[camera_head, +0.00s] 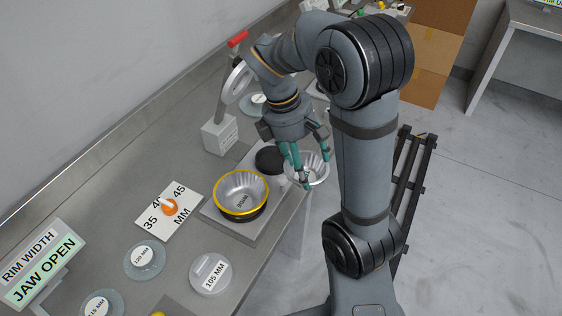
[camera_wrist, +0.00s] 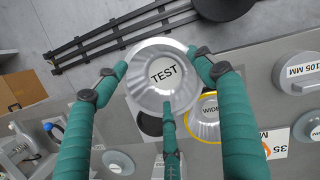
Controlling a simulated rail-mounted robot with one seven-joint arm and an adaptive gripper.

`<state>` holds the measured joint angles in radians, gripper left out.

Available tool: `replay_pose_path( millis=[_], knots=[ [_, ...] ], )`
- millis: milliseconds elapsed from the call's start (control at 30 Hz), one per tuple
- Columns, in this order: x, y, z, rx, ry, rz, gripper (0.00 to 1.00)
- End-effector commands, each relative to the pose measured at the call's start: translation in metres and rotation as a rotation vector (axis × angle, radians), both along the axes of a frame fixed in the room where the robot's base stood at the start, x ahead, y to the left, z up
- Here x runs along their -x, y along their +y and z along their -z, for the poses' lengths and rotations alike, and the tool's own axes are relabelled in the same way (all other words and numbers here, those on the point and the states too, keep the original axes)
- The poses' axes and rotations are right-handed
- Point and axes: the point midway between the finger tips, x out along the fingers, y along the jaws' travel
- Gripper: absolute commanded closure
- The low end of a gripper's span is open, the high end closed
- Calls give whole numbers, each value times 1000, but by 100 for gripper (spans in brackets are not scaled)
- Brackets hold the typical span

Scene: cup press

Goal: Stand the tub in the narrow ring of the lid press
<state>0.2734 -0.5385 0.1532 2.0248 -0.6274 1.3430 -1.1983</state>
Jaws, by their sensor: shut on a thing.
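The tub (camera_head: 317,175) is a silver bowl, held in the air by my gripper (camera_head: 311,166) just past the edge of the counter in the head view. A round black part (camera_head: 268,159), perhaps the narrow ring, sits on a grey plate (camera_head: 222,220) left of the tub, partly hidden by a finger.
A lever stand with a red handle (camera_head: 238,39) rises behind the plate. A dial card (camera_head: 168,212), discs marked 120 MM (camera_head: 144,259) and 105 MM (camera_head: 211,273), and a JAW OPEN sign (camera_head: 42,270) lie nearer.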

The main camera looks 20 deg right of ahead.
Motion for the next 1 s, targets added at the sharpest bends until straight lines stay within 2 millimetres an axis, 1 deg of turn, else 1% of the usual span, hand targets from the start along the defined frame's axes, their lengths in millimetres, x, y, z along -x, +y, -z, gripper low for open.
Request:
replay_pose_path(
  millis=[33, 100, 200, 300, 400, 533, 667, 767, 1000],
  knots=[
    [-16, -7, 5, 0, -3, -171, 40],
    [-36, -18, 6, 1, -4, -419, 40],
    [-62, -31, 5, 1, -5, -728, 40],
    [-82, -42, 5, 1, -6, -971, 40],
    [-96, -49, 3, 1, -5, -1148, 40],
    [-107, -54, 2, 0, -4, -1293, 40],
    [-114, -53, 3, -1, -2, -1362, 40],
    [-121, -42, 11, -3, 1, -1380, 40],
    [-152, 5, 45, -4, 3, -1382, 40]
  ],
)
